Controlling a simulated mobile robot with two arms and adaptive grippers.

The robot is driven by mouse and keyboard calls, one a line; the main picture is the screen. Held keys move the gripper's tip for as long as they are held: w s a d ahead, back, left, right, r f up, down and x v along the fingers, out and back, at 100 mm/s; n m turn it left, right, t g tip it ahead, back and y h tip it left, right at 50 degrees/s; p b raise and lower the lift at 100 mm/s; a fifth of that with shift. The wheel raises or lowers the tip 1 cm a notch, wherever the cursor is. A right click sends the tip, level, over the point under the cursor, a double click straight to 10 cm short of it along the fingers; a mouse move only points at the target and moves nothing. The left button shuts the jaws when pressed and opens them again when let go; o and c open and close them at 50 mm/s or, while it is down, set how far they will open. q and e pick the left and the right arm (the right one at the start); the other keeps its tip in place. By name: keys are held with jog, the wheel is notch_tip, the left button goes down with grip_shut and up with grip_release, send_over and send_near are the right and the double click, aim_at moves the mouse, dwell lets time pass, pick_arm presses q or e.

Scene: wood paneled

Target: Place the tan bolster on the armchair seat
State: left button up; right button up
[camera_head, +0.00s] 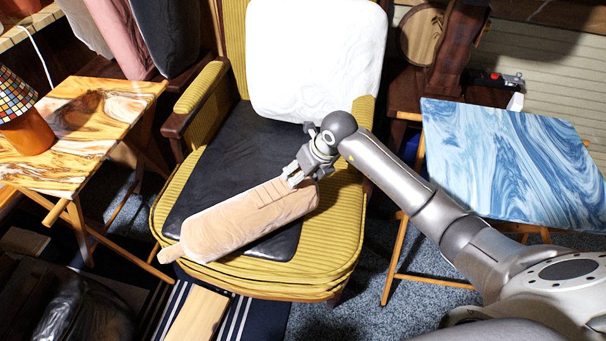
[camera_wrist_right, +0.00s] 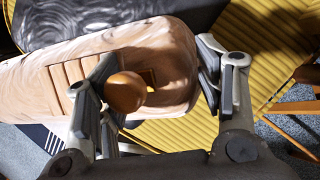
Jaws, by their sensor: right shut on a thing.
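The tan bolster (camera_head: 240,222) is a long, pale, wood-grained piece with a knob at its left end. It lies across the front of the yellow ribbed armchair seat (camera_head: 170,205), over a flat black cushion (camera_head: 225,150). I cannot tell whether it rests fully on the cushion or is held slightly above it. My right gripper (camera_head: 298,178) is at the bolster's right end. In the right wrist view, the right gripper (camera_wrist_right: 155,85) has its fingers on either side of the bolster's end (camera_wrist_right: 165,50), near a round brown knob (camera_wrist_right: 125,92). My left gripper is not in view.
A white cushion (camera_head: 310,60) leans on the chair back. A marbled orange table (camera_head: 95,115) with a mosaic lamp (camera_head: 22,115) stands left; a blue marbled table (camera_head: 510,165) stands right.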

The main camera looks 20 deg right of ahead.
jog(key=o, duration=1.8)
jog(key=shift+r, duration=0.25)
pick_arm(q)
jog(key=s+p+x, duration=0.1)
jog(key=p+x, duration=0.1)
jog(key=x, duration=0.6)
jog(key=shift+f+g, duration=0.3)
pick_arm(e)
jog(key=v, duration=1.1)
jog(key=shift+s+r, duration=0.2)
jog(key=shift+r, duration=0.1)
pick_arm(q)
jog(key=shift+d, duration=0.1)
